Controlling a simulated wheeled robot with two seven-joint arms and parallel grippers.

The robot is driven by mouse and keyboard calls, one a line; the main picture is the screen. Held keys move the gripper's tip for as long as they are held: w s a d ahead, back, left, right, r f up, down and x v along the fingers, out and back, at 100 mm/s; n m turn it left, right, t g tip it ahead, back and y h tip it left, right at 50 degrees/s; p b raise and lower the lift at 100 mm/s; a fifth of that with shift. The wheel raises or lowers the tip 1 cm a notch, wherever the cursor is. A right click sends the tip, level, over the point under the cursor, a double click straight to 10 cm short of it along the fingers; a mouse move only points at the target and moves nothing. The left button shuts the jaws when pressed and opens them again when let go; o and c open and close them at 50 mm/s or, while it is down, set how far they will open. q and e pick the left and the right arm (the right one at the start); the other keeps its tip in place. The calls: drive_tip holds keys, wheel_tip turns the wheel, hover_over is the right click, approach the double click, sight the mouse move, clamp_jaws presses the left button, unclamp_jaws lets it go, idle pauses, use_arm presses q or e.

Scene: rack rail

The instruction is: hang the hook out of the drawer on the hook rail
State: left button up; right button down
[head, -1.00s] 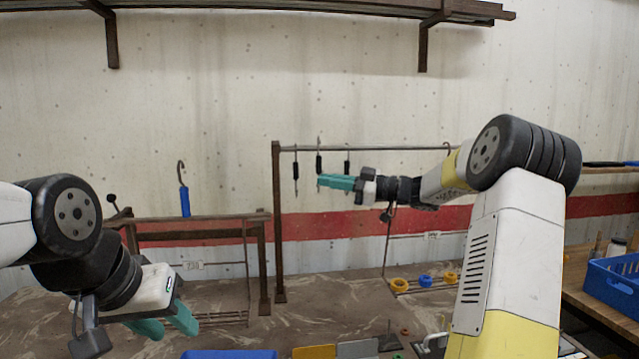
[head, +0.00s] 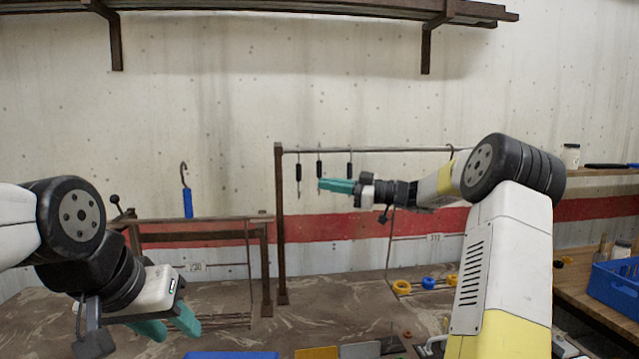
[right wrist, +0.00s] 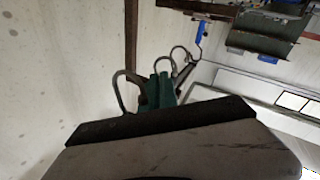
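The hook rail (head: 400,150) is a thin bar on a dark post. Hooks with black handles hang below it: one at the left (head: 298,162), a middle one (head: 319,160) and one to the right (head: 349,160). My right gripper (head: 322,185) has its teal fingers close together at the lower part of the middle hook and appears shut on it. In the right wrist view curved hook ends (right wrist: 122,80) show beside and behind the fingers (right wrist: 160,88). The exact contact is hard to see. My left gripper (head: 170,328) is open and empty at lower left.
A blue-handled hook (head: 187,203) stands upright by the low brown rack (head: 200,219) at left. Coloured rings (head: 428,283) lie under the rail. A blue crate (head: 615,278) is on the right bench. A blue bin edge (head: 232,355) shows at the bottom.

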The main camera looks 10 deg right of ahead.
drive_tip(key=shift+f, duration=0.1)
drive_tip(key=c, duration=1.6)
unclamp_jaws()
drive_tip(key=shift+o, duration=0.2)
